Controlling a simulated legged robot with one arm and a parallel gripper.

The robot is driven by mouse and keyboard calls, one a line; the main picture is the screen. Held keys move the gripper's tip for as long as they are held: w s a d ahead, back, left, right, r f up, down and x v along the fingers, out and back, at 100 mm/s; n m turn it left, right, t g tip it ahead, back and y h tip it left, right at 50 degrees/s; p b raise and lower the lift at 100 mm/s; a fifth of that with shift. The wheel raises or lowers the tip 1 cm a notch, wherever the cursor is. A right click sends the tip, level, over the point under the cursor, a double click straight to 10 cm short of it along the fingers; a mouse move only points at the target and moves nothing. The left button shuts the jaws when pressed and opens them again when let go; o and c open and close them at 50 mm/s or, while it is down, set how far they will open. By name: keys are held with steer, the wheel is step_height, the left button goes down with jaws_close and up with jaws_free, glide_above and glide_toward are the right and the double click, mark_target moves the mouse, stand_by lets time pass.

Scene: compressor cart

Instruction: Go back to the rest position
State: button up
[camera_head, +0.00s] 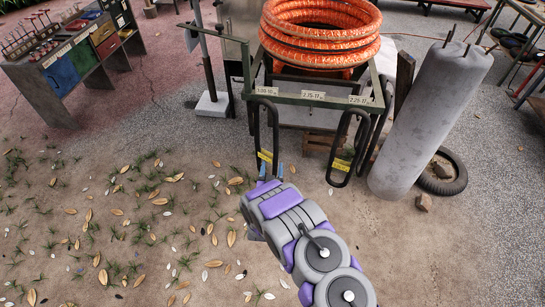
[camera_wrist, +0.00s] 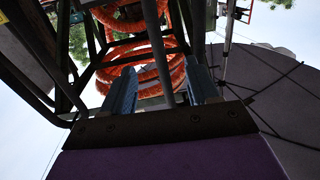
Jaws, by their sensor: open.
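My gripper (camera_head: 272,170) is open, its two blue fingers pointing at the front of the compressor cart (camera_head: 310,102). In the wrist view the fingers (camera_wrist: 160,90) stand apart, and a grey bar (camera_wrist: 158,45) shows in the gap between them. I cannot tell how deep the bar lies; nothing looks gripped. A black tube loop (camera_head: 275,130) with a yellow tag hangs from the cart's rail just beyond the fingers. A second tagged loop (camera_head: 335,165) hangs to the right. The middle label has no loop under it.
A coiled orange hose (camera_head: 320,35) sits on top of the cart. A grey padded cylinder (camera_head: 425,125) leans at the right by a tire (camera_head: 452,178). A tool bench (camera_head: 55,75) stands at the far left. The leaf-strewn ground at left front is open.

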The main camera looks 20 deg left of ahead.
steer(key=shift+p+v, duration=0.35)
steer(key=shift+v, duration=1.9)
steer(key=w+d+r+m+g+h, duration=0.1)
steer(key=w+d+r+g+h, duration=0.15)
steer(key=d+r, duration=0.4)
steer(key=w+d+r+m+g+h, duration=0.1)
steer(key=w+d+r+g, duration=0.3)
steer(key=d+r, duration=0.25)
steer(key=s+d+r+g, duration=0.3)
steer(key=s+d+r, duration=0.2)
steer(key=d+r, duration=0.15)
steer(key=s+d+r+g, duration=0.3)
steer(key=s+d, duration=0.3)
steer(key=s, duration=0.7)
steer(key=s+d+r+m+g+h, duration=0.1)
steer(key=s+d+r+g, duration=0.2)
steer(key=s, duration=1.1)
steer(key=s+d+r+g, duration=0.3)
steer(key=s+d+r, duration=0.5)
steer(key=s, duration=0.6)
steer(key=shift+d+r+h, duration=0.2)
steer(key=shift+d+h, duration=0.15)
steer(key=shift+d, duration=0.9)
steer(key=shift+w+g, duration=0.1)
steer(key=shift+g, duration=0.15)
